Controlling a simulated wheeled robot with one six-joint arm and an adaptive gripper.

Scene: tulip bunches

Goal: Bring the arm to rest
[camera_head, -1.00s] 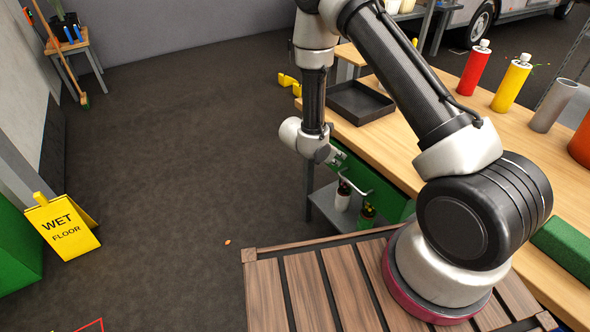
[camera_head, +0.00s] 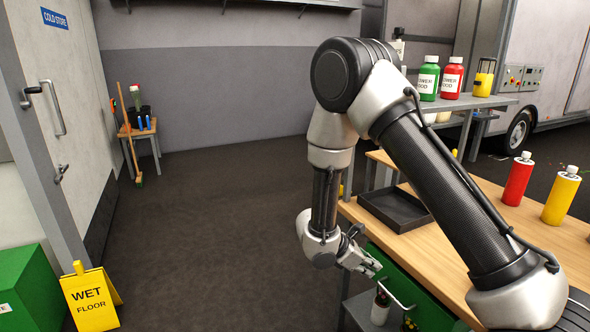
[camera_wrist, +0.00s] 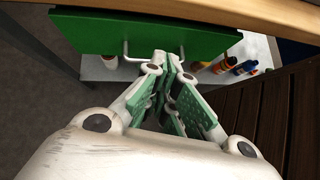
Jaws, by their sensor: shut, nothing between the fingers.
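My gripper (camera_head: 366,268) hangs at the left edge of the wooden workbench (camera_head: 405,245), in front of a green drawer front (camera_head: 423,296) with a metal handle. In the wrist view my gripper (camera_wrist: 172,62) has its fingers together with nothing between them. The green drawer front (camera_wrist: 150,28) and its handle lie just beyond the fingertips there; I cannot tell whether the fingers touch the handle. My arm is bent, with its elbow high and its forearm hanging down.
A black tray (camera_head: 395,208), a red bottle (camera_head: 517,179) and a yellow bottle (camera_head: 561,196) stand on the workbench. Bottles sit on the shelf below. A yellow wet-floor sign (camera_head: 90,297) stands at left by a green box (camera_head: 35,290). The middle floor is clear.

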